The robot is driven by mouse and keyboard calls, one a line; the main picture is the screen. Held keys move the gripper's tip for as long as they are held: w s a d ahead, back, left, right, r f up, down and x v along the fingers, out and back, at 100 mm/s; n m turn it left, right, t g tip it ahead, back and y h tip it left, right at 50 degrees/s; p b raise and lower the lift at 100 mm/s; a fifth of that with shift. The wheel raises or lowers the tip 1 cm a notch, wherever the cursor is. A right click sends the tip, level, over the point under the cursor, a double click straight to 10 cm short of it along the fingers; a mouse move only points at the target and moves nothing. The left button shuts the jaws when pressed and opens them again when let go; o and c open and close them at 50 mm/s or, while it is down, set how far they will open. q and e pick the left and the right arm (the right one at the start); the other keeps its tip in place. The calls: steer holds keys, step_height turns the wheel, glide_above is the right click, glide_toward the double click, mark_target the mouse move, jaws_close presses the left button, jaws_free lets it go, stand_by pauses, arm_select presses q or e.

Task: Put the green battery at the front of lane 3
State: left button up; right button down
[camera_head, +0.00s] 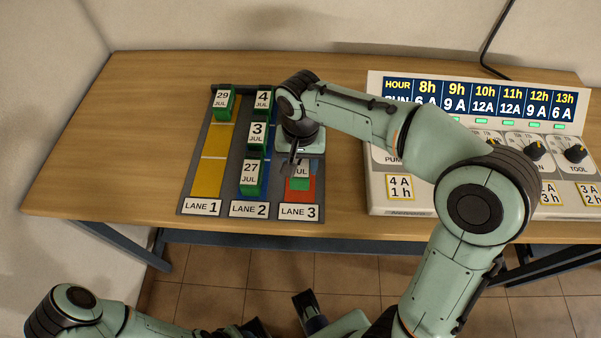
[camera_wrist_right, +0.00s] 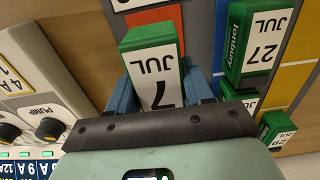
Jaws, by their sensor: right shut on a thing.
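My right gripper (camera_head: 294,162) is shut on a green battery (camera_head: 300,184), over the front part of lane 3. In the right wrist view the battery (camera_wrist_right: 150,38) has a white label reading 7 JUL, between the blue fingers (camera_wrist_right: 160,88). Lane 3 (camera_head: 312,192) shows red around the battery, with its label (camera_head: 299,212) in front. Whether the battery touches the lane is unclear. The back of lane 3 is hidden by my right arm. My left gripper seems to be at the bottom edge (camera_head: 310,310), but its jaws are unclear.
Lane 1 (camera_head: 208,178) holds a green battery (camera_head: 223,103) at the back. Lane 2 (camera_head: 245,201) holds three green batteries, with 27 JUL (camera_head: 251,175) nearest the front, close to my gripper. A control panel (camera_head: 385,150) stands right. The table (camera_head: 130,140) is clear at left.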

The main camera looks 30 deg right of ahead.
steer(key=shift+f+b, duration=0.3)
steer(key=shift+f, duration=1.8)
steer(key=shift+f, duration=0.2)
steer(key=shift+c, duration=2.3)
jaws_free()
steer(key=shift+r, duration=0.15)
step_height(320, 180, up, 12)
steer(key=shift+r+p, duration=0.1)
steer(key=shift+p, duration=1)
